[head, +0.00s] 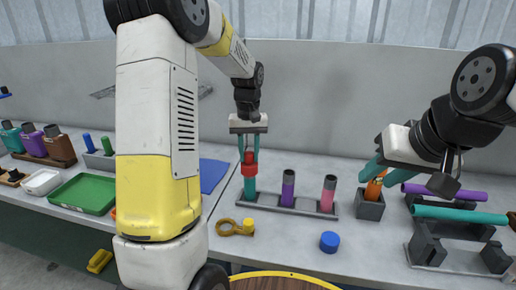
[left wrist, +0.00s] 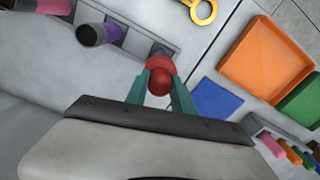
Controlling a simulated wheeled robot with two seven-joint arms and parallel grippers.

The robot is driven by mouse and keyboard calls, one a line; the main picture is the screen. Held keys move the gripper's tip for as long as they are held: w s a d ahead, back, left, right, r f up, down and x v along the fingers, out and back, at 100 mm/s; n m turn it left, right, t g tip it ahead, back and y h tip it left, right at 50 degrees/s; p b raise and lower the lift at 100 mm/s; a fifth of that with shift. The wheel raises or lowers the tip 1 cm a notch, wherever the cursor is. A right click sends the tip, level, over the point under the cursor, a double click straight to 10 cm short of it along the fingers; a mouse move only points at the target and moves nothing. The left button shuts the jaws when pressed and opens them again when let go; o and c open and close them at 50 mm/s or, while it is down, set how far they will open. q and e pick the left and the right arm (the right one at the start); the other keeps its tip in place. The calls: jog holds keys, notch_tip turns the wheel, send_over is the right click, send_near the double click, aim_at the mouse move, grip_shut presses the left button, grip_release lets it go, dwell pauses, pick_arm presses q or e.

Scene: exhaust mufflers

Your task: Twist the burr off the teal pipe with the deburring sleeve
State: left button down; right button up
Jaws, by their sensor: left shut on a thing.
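The upright teal pipe (head: 250,185) stands at the left end of a grey rack (head: 305,208). A red sleeve with a flange (head: 257,165) is over its top, and the burr cannot be seen. My left gripper (head: 249,155) is shut on the red sleeve from above. In the left wrist view, the red sleeve (left wrist: 160,82) sits between the teal fingers. My right gripper (head: 380,176) has its fingers apart around an orange piece (head: 374,189) in a grey block holder (head: 370,206). I cannot tell whether they touch it.
A purple pipe (head: 288,188) and a pink pipe (head: 328,195) stand in the same rack. A yellow ring-ended tool (head: 232,228) and a blue cap (head: 330,242) lie in front. Long purple and teal tubes (head: 460,214) rest on cradles at right. A green tray (head: 85,193) is at left.

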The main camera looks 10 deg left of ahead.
pick_arm(q)
jog(key=shift+f, duration=0.6)
dwell(0.5)
jog(key=n, duration=0.5)
jog(key=shift+n, duration=0.4)
jog(key=m, duration=0.5)
jog(key=shift+m, duration=0.4)
jog(key=m, duration=0.5)
jog(key=shift+m, duration=0.4)
